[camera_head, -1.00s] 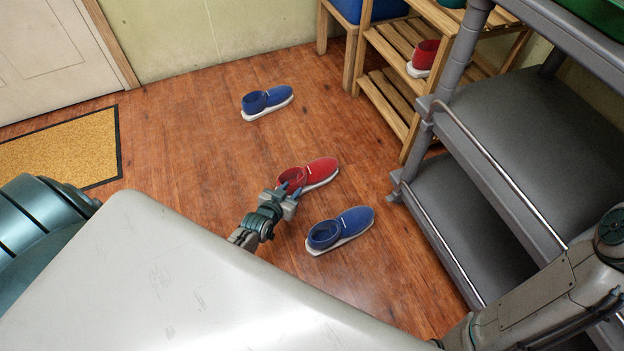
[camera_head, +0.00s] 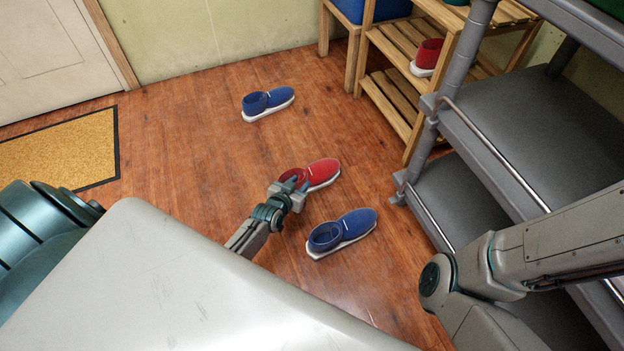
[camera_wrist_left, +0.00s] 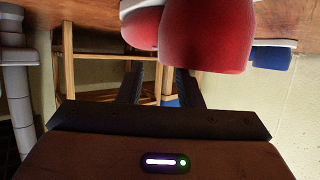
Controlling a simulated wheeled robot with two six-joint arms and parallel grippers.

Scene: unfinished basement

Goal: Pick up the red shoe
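A red shoe (camera_head: 322,172) with a white sole stands upright on the wooden floor, its toe pointing right and away. My left gripper (camera_head: 297,188) is at the shoe's heel end and hides part of its collar. In the left wrist view, which shows the scene upside down, the red shoe (camera_wrist_left: 205,38) is large and close to the fingers. The two fingers (camera_wrist_left: 160,85) are apart, with a gap between them, so it is open. I cannot tell whether a finger touches the shoe. My right arm shows at the right, but its gripper is out of view.
A blue shoe (camera_head: 343,232) stands close on the near right, another blue shoe (camera_head: 268,102) farther back. A second red shoe (camera_head: 427,57) is on the wooden rack (camera_head: 392,98). A doormat (camera_head: 60,150) lies left; floor between is clear.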

